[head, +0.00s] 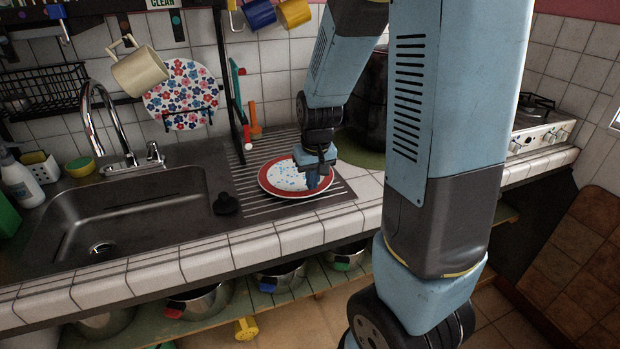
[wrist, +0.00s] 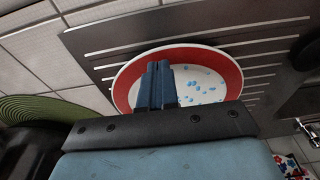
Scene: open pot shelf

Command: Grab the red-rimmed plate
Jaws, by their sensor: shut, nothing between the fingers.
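The red-rimmed plate (head: 272,178) lies flat on the ribbed drainboard to the right of the sink. It has a white middle with small blue marks, and it also shows in the wrist view (wrist: 222,63). My gripper (head: 315,184) is over the right part of the plate in the head view, pointing down. In the wrist view the two blue fingers (wrist: 158,70) are together with nothing between them, in front of the plate's rim and middle. They hide part of the plate. I cannot tell whether the fingertips touch it.
The sink (head: 120,215) with its tap (head: 105,120) is left of the plate, with a black stopper (head: 226,204) between. A flowered plate (head: 185,95) stands behind. A dark pot (head: 370,100) on a green mat (head: 358,150) is right of the plate. Pots sit below the counter.

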